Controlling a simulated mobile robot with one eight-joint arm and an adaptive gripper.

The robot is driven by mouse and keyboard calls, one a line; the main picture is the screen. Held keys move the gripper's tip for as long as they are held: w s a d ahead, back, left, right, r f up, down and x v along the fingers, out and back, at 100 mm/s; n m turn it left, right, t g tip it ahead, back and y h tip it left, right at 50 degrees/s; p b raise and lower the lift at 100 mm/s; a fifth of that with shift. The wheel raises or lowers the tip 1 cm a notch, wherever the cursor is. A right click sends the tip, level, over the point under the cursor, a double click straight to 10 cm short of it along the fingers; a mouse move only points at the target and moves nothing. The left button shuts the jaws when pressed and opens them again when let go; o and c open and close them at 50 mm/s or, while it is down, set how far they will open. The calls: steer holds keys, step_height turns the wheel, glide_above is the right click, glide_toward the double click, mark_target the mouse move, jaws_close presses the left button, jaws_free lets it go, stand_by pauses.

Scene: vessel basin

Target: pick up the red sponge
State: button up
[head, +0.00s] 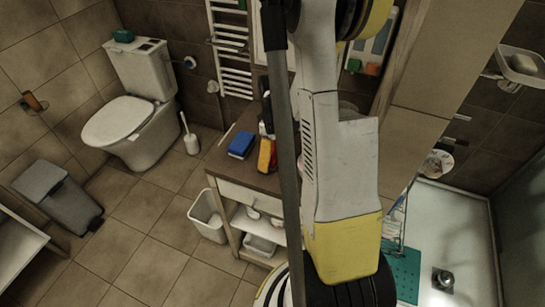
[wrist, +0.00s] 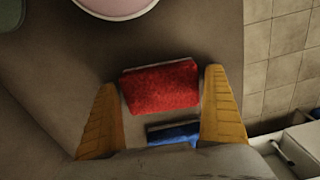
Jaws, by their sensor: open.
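The red sponge (wrist: 160,88) lies on the dark counter top (wrist: 55,70) in the wrist view. My gripper (wrist: 160,77) is open, with one yellow finger on each side of the sponge. The left finger stands slightly apart from the sponge; the right fingertip is close to its right end, and I cannot tell whether they touch. In the head view a yellow finger of my gripper (head: 265,154) shows over the counter, and the red sponge is mostly hidden there by the gripper and arm.
A blue sponge (wrist: 173,133) lies just nearer than the red one; it also shows in the head view (head: 241,145). A pink bowl (wrist: 116,5) stands beyond the red sponge. The counter edge and tiled floor (wrist: 285,55) are to the right.

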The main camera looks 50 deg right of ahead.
mark_target(276, 151)
steer(key=c, duration=0.6)
steer(key=shift+c, duration=0.6)
steer(key=shift+r+p, duration=0.3)
steer(key=shift+r, duration=0.2)
steer(key=r, duration=0.1)
steer(key=r+p, duration=0.1)
steer(key=r, duration=0.2)
steer(key=shift+s+d+p, duration=0.2)
steer(key=shift+s+p, duration=0.15)
steer(key=shift+p, duration=0.05)
steer(key=s+d+r+p, duration=0.1)
steer(key=s+r, duration=0.1)
steer(key=s, duration=0.1)
steer(key=s+d+r+p, duration=0.1)
steer(key=s+d+r, duration=0.1)
steer(key=s, duration=0.1)
steer(key=s+d+r, duration=0.2)
steer(key=s, duration=0.1)
steer(key=shift+s+p, duration=0.35)
steer(key=shift+p, duration=0.05)
